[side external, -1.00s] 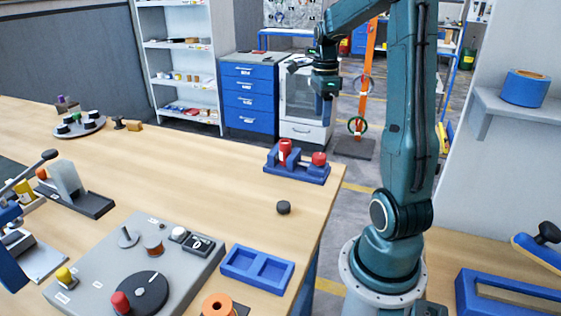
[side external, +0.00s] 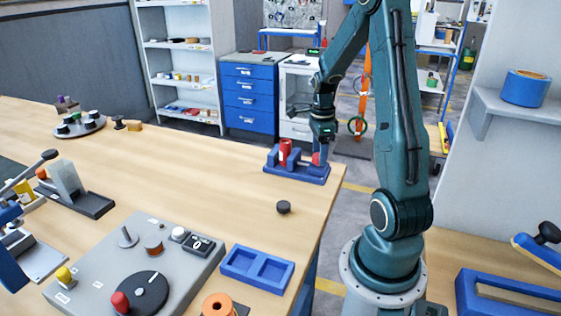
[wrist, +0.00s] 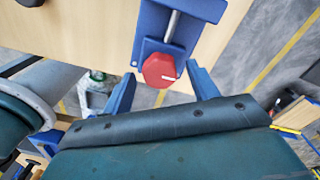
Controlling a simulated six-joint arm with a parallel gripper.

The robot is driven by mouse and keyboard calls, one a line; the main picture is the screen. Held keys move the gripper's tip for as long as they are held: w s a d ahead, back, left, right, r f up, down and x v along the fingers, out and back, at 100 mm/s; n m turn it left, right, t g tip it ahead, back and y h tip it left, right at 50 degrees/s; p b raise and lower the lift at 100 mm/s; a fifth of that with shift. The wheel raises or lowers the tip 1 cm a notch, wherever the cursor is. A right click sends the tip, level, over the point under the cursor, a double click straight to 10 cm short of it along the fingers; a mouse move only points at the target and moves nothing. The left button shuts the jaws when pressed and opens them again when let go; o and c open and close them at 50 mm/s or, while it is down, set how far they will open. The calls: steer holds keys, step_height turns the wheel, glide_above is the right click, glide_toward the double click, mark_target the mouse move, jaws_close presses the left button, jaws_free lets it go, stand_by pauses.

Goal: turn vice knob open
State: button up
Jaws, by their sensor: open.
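The blue vice (side external: 297,171) stands at the far right edge of the wooden bench. A red cylinder (side external: 285,149) sits at its left part. The red vice knob (wrist: 159,70) has a white mark and shows in the wrist view at the end of the vice's metal screw (wrist: 172,26). My gripper (side external: 320,155) is above the knob's end of the vice and hides most of the knob in the side view. In the wrist view my gripper (wrist: 160,85) is open, with one blue finger on each side of the knob. I cannot tell whether either finger touches it.
A small dark round piece (side external: 283,207) lies on the bench in front of the vice. Bare bench lies left of the vice.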

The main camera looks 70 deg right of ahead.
steer(key=shift+f, duration=0.15)
steer(key=c, duration=1)
